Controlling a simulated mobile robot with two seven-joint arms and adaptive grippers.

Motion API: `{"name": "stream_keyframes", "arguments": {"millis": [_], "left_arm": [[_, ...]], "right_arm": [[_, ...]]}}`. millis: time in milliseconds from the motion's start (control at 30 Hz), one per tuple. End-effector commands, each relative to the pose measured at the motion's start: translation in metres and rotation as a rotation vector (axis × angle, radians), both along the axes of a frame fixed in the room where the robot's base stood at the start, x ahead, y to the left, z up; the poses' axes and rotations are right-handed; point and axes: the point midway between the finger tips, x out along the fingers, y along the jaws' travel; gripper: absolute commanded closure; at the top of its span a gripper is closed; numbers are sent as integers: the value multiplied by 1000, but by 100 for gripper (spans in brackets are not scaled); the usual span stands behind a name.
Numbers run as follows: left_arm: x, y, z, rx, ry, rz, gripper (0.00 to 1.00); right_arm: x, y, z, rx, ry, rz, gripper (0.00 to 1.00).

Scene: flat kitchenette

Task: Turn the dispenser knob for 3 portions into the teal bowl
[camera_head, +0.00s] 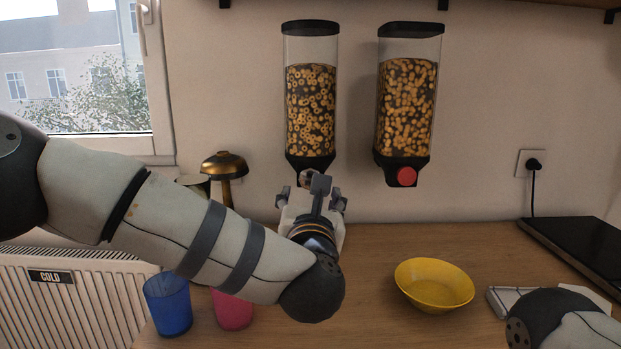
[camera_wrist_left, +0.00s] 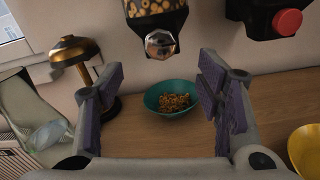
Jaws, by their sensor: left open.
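The teal bowl (camera_wrist_left: 152,99) stands on the counter below the left dispenser (camera_head: 311,110) and holds some cereal rings. It shows only in the left wrist view; my arm hides it in the head view. The left dispenser's faceted silver knob (camera_wrist_left: 160,44) faces the wrist camera. My left gripper (camera_wrist_left: 158,97) is open and empty, its fingers apart on either side of the bowl in that view. The knob appears just above and beyond the fingers, not clearly touched. In the head view, the gripper (camera_head: 312,186) is just below the left dispenser. My right gripper is not visible.
The right dispenser (camera_head: 406,95) has a red knob (camera_head: 406,176). A yellow bowl (camera_head: 434,284) is right of my left arm. Blue (camera_head: 168,303) and pink (camera_head: 232,311) cups stand at the front left. A brass lamp (camera_head: 224,165) stands left of the gripper.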

Motion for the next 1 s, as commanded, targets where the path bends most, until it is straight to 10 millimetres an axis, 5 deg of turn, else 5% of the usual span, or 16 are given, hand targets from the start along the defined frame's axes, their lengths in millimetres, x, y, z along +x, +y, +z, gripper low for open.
{"name": "stream_keyframes", "arguments": {"millis": [400, 833, 1000], "left_arm": [[97, 0, -8, 5, 7, -1, 40], [114, 0, -3, 8, 3, -4, 40], [114, 0, -3, 8, 4, -3, 76]], "right_arm": [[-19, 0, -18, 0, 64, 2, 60], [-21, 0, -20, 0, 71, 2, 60], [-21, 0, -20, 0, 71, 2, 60]]}}
